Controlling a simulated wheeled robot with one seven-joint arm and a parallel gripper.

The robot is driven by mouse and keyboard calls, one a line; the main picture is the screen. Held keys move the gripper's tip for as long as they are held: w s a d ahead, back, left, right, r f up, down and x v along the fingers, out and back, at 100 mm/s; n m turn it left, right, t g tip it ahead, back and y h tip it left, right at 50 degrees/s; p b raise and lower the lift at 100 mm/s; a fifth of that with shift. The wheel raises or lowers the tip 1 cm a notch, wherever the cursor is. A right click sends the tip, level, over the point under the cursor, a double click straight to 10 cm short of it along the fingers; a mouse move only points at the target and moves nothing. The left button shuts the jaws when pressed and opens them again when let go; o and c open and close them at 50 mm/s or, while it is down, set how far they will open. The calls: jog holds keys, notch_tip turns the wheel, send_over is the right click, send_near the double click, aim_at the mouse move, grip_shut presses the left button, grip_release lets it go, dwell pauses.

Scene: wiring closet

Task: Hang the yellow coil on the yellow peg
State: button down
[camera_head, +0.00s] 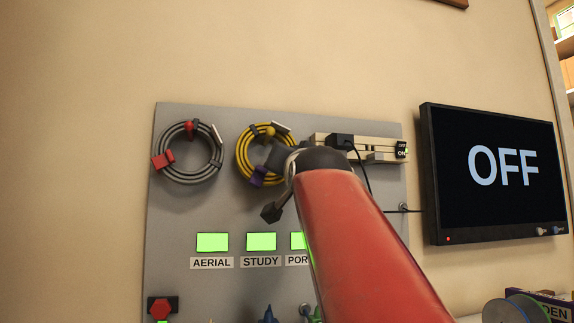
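My gripper (273,185) is just right of and below the coil, in front of the board. Dark parts of it overlap the coil's lower right side. My red arm hides much of the gripper, so its fingers and any contact with the coil are unclear.
A grey coil (162,140) with a red tag hangs at a red peg (189,127) on the left. A power strip (378,143) with a black plug and cable is to the right. Green labelled panels (212,242) are below. A screen (495,175) reading OFF is at far right.

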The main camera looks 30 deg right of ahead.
dwell(0.4)
jog(key=c, duration=1.2)
grip_release()
jog(key=shift+s, duration=0.15)
jog(key=r+b+v, duration=0.1)
jog(key=b+v, duration=0.1)
jog(key=v, duration=0.5)
jog(key=shift+s+d+r, duration=0.2)
jog(key=shift+s, duration=0.4)
